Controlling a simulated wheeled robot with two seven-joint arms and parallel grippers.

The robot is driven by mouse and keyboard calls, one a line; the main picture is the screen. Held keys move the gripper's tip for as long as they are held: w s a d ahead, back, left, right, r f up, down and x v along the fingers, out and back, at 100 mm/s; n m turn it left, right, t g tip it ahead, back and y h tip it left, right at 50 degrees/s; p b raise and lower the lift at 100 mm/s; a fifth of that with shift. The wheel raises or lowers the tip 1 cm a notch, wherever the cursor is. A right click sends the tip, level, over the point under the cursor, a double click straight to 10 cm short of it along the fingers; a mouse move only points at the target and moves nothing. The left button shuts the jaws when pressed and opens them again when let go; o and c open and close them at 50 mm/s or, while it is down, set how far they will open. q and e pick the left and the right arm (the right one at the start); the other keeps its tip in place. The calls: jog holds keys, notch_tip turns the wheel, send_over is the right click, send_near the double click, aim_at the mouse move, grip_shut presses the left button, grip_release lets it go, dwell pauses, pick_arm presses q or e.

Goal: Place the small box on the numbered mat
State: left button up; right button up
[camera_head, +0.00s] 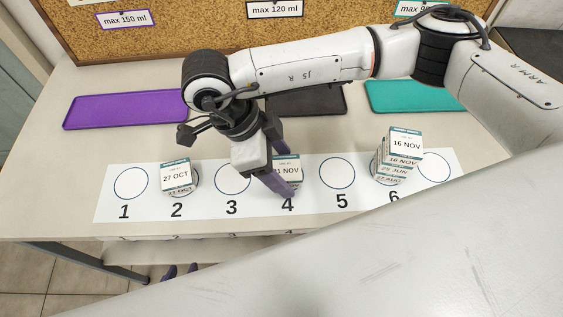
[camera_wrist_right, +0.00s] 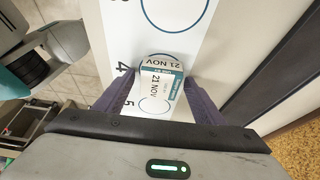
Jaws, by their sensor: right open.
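The small box marked 21 NOV (camera_head: 288,168) is on the numbered mat (camera_head: 110,205) at place 4, partly hidden by my right gripper. In the right wrist view, the box (camera_wrist_right: 157,88) sits between the two purple fingers of my right gripper (camera_wrist_right: 160,98), which are apart. I cannot tell whether either finger touches it. In the head view my right gripper (camera_head: 280,183) reaches down over place 4, with one finger in front of the box. Two purple tips of my left gripper (camera_head: 181,270) show below the table's front edge; the rest is hidden.
A taller stack topped by 16 NOV (camera_head: 405,142) stands at 6. Circles 1, 3 and 5 are empty. Purple (camera_head: 125,109), dark (camera_head: 318,101) and teal (camera_head: 400,95) trays lie behind, before a cork board (camera_head: 205,30).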

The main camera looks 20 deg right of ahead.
jog(key=v, duration=1.2)
jog(key=shift+r, duration=0.15)
